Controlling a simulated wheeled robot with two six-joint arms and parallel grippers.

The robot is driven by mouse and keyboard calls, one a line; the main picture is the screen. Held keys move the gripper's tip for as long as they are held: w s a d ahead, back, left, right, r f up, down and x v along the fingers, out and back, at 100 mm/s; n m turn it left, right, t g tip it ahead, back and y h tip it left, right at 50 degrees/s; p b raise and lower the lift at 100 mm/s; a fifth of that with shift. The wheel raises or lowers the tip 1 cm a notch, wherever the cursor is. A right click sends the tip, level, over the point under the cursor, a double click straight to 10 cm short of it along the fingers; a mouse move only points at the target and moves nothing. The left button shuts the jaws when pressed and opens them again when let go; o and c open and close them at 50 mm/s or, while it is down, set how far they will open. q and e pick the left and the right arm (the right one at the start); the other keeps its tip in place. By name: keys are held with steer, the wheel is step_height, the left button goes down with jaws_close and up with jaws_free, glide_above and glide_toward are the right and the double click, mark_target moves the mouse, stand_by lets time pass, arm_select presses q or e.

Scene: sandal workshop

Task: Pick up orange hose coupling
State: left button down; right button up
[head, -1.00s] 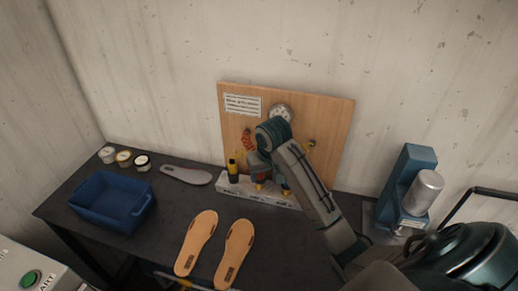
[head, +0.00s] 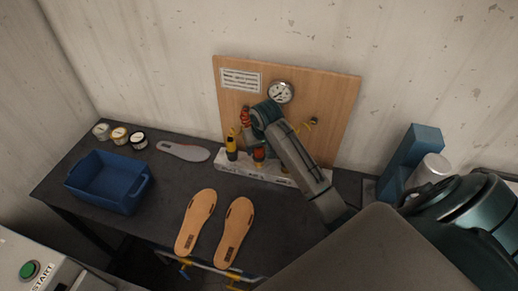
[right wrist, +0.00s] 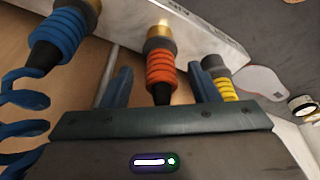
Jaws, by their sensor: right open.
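The orange hose coupling (right wrist: 160,72) has a ribbed orange sleeve and a brass end, which points at the pale labelled rack. It also shows in the head view (head: 258,154) at the rack, partly covered by my arm. My right gripper (right wrist: 166,66) is open, with one finger on each side of the orange coupling. I cannot tell whether either finger touches it. A blue coupling (right wrist: 58,34) with a coiled blue hose lies left of the fingers, and a yellow coupling (right wrist: 222,82) lies right of them. My left gripper is not in view.
The rack (head: 278,174) stands before a wooden board with a gauge (head: 281,92). A blue bin (head: 105,188), small jars (head: 119,136), a grey insole (head: 183,151) and tan soles (head: 234,232) lie on the dark table. A blue machine (head: 409,160) stands at right.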

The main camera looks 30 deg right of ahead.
steer(key=shift+p+x, duration=0.3)
steer(key=shift+x, duration=0.7)
steer(key=shift+w+f, duration=0.1)
steer(key=shift+f, duration=0.15)
steer(key=shift+c, duration=1)
steer(key=c, duration=0.9)
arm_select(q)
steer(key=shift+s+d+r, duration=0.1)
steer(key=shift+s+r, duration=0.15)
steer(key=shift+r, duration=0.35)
